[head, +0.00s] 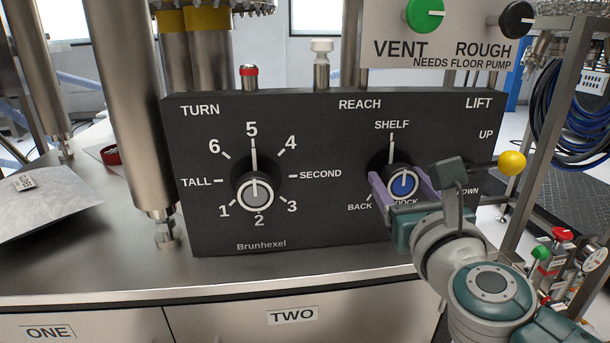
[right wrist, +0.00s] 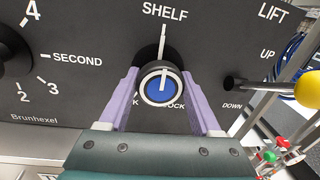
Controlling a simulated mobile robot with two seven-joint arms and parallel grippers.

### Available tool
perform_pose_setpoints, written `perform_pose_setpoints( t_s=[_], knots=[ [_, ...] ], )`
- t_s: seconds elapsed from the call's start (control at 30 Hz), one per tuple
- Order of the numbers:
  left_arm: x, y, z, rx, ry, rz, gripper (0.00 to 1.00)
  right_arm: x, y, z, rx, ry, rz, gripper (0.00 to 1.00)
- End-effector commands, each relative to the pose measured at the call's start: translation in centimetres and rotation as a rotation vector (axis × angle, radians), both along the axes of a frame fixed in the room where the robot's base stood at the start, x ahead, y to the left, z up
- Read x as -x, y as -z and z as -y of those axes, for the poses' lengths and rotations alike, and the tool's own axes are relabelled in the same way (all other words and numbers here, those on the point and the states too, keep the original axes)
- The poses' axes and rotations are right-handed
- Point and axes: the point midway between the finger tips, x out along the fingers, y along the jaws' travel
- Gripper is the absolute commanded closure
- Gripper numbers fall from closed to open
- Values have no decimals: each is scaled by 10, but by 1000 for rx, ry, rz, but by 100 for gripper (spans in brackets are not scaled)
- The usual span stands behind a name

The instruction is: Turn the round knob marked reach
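The reach knob (head: 403,182) is round with a blue cap and a pale pointer line, under the REACH label on the black panel. Its pointer stands up toward SHELF. It also shows in the right wrist view (right wrist: 161,86). My right gripper (head: 402,184) has its two purple fingers apart, one on each side of the knob. The DOCK and BACK labels are partly covered by the gripper. My left gripper is not in view.
The turn knob (head: 255,192) with a grey cap is left on the same panel (head: 330,225). The lift lever with a yellow ball (head: 511,163) sticks out close to the right of my right gripper. Green and black knobs are above. The steel bench (head: 110,250) lies below.

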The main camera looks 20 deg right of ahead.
Motion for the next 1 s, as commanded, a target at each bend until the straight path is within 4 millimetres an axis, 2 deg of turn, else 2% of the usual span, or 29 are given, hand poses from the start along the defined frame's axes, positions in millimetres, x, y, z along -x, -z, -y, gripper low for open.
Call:
perform_pose_setpoints(
  t_s=[0.07, 0.47, 0.77, 1.0],
  knots=[
    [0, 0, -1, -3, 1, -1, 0, 0, 0, 0, 0, 0, 0, 45],
    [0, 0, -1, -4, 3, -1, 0, 0, 0, 0, 0, 1, 0, 90],
    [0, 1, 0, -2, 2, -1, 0, 0, 0, 0, 32, 2, -8, 92],
    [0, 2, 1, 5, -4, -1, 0, 0, 0, 0, 158, 1, -37, 92]
  ],
)
